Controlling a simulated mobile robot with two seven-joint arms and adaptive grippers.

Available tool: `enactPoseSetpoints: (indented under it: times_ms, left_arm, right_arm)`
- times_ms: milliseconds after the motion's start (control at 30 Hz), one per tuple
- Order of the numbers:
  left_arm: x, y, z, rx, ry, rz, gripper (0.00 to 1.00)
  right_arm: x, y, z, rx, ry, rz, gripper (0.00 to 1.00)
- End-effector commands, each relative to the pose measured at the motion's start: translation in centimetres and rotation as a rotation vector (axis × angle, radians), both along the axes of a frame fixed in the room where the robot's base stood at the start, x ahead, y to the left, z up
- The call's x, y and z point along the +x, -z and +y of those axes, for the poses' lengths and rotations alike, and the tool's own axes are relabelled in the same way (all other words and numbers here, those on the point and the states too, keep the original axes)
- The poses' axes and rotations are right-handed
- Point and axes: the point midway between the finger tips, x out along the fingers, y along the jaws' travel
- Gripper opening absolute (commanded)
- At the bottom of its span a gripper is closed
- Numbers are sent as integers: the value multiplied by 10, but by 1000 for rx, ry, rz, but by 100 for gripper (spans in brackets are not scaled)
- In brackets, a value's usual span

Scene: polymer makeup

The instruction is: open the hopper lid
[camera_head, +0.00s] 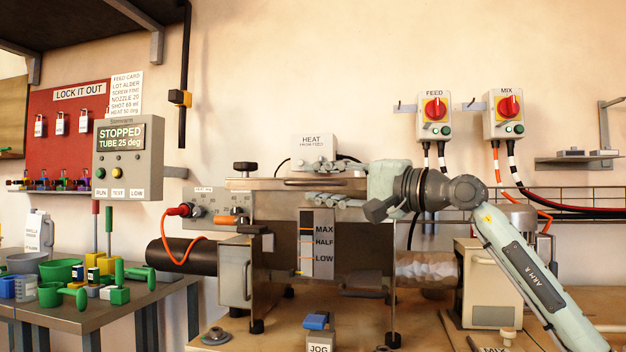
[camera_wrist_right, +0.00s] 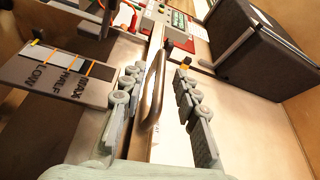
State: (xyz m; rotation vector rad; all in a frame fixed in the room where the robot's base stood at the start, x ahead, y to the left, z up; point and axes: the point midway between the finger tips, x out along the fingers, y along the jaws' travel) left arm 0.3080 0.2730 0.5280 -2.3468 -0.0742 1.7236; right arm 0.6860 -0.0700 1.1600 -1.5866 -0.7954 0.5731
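The hopper (camera_head: 275,240) is a metal box with a MAX, HALF and LOW gauge on its front. Its lid (camera_head: 245,184) lies level across the top, shut. A curved lid handle (camera_wrist_right: 153,88) shows in the right wrist view. My right gripper (camera_head: 314,184) reaches in from the right at lid height. In the right wrist view, my right gripper (camera_wrist_right: 157,103) is open, with its jointed fingers apart on either side of the handle. A gap shows between the fingers and the handle; I cannot tell whether either touches it. My left gripper is out of view.
A HEAT box (camera_head: 312,142) stands behind the lid, and a black knob (camera_head: 245,167) sits at its left end. The control panel (camera_head: 128,158) reads STOPPED. FEED (camera_head: 434,115) and MIX (camera_head: 506,114) switches are on the wall. A cluttered side table (camera_head: 120,315) stands left.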

Motion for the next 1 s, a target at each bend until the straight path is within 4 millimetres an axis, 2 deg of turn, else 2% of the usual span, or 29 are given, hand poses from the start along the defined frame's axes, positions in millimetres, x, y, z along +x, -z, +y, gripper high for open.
enactPoseSetpoints:
  times_ms: [133,467,700,1000]
  left_arm:
    - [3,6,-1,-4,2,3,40]
    - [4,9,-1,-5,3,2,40]
    - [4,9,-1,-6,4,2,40]
    - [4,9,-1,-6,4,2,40]
  right_arm:
    - [9,-1,11,0,-1,1,31]
    - [11,-1,14,1,0,1,31]
    - [11,-1,14,1,0,0,1]
    - [11,-1,14,1,0,0,0]
